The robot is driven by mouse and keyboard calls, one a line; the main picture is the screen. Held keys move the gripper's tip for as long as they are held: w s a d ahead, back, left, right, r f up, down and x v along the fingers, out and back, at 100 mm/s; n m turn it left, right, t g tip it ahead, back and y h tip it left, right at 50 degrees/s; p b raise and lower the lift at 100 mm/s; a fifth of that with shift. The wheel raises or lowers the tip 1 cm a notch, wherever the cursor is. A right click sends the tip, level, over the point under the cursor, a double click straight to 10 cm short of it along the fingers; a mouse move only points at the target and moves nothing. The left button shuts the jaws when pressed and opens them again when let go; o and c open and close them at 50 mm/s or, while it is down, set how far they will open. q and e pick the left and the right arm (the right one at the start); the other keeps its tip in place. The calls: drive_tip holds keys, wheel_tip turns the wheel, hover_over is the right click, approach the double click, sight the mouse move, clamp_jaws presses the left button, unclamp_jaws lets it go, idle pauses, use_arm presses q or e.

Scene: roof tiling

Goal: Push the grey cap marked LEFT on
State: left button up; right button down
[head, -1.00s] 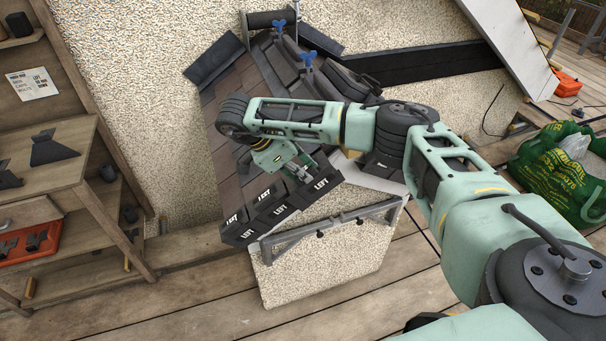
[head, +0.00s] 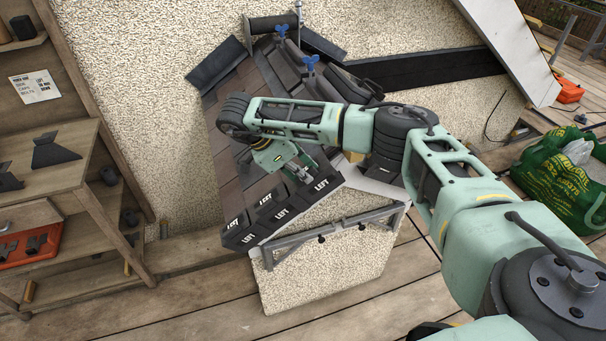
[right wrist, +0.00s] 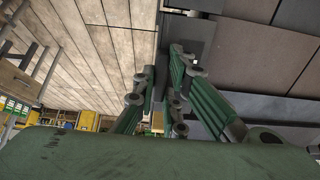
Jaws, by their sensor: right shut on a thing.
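Several dark grey caps with white LEFT lettering line the lower edge of the small tiled roof (head: 240,125) in the head view. One LEFT cap (head: 323,187) is at the right end of this row, at the tips of my right gripper (head: 306,178). The gripper is shut on this cap, with the jaws pointing down toward the roof edge. Another LEFT cap (head: 283,213) sits to its left. In the right wrist view the two green fingers (right wrist: 164,88) reach toward dark grey surfaces; the cap's seat is hidden. My left gripper is not in view.
A grey metal rail (head: 330,229) runs just below the roof edge on a pebbled wall panel. A wooden shelf unit (head: 85,190) with dark parts stands at left. A green bag (head: 562,175) stands at right. Wooden decking in front is clear.

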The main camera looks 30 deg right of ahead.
drive_tip(key=shift+w, duration=0.1)
idle(0.6)
drive_tip(key=c, duration=1.7)
unclamp_jaws()
drive_tip(key=shift+c, duration=0.2)
drive_tip(key=p+v, duration=0.2)
drive_tip(key=v, duration=0.4)
